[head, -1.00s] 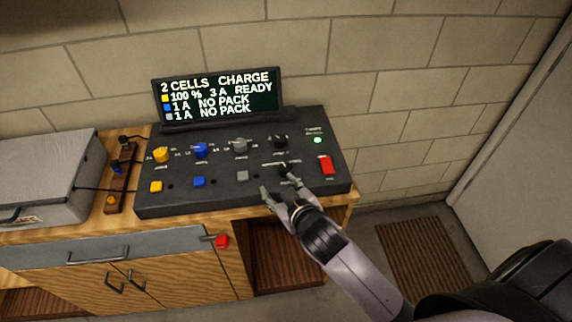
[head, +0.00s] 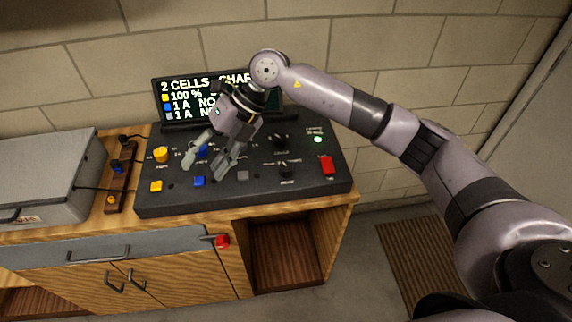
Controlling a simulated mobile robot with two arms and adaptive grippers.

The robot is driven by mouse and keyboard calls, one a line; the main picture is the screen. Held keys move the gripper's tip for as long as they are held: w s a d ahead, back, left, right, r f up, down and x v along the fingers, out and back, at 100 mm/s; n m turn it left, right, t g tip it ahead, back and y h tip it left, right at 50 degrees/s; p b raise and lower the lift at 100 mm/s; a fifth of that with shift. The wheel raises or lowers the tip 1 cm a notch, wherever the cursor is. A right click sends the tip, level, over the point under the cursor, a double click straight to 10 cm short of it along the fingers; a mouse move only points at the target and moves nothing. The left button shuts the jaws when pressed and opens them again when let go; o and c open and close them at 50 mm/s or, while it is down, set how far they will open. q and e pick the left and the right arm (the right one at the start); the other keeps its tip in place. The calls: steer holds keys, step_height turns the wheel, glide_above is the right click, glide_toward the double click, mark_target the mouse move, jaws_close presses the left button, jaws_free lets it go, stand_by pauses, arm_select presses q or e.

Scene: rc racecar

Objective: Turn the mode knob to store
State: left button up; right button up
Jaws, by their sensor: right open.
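The dark charger console (head: 330,190) stands on the wooden bench. It carries two black knobs, an upper one (head: 280,141) and a lower one (head: 285,169); their labels are too small to read, so I cannot tell which is the mode knob. The display (head: 170,108) reads "2 CELLS CHAR", with its right part hidden by my arm. My right gripper (head: 204,170) is open and empty, fingers pointing down over the console's left-middle, left of both black knobs. It partly covers the blue knob (head: 203,151) and hides the grey knob. My left gripper is out of view.
A yellow knob (head: 161,154) and yellow, blue and grey square buttons sit on the console. A red switch (head: 327,165) and a lit green lamp (head: 318,139) are at its right. A grey metal box (head: 45,180) and a brown connector strip (head: 121,180) stand left.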

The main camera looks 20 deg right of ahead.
steer(key=w+d+m+h, duration=0.1)
steer(key=w+d+h, duration=0.15)
steer(key=d, duration=0.35)
steer(key=w+d+h, duration=0.1)
steer(key=d+h, duration=0.2)
steer(key=d, duration=0.3)
step_height(320, 180, up, 3)
steer(key=m+h, duration=0.2)
steer(key=h, duration=0.1)
glide_above(286, 167)
steer(key=shift+t, duration=0.3)
step_height(286, 167, down, 17)
steer(key=p, duration=0.5)
steer(key=shift+f, duration=0.2)
steer(key=c, duration=1.1)
steer(key=shift+c, duration=0.2)
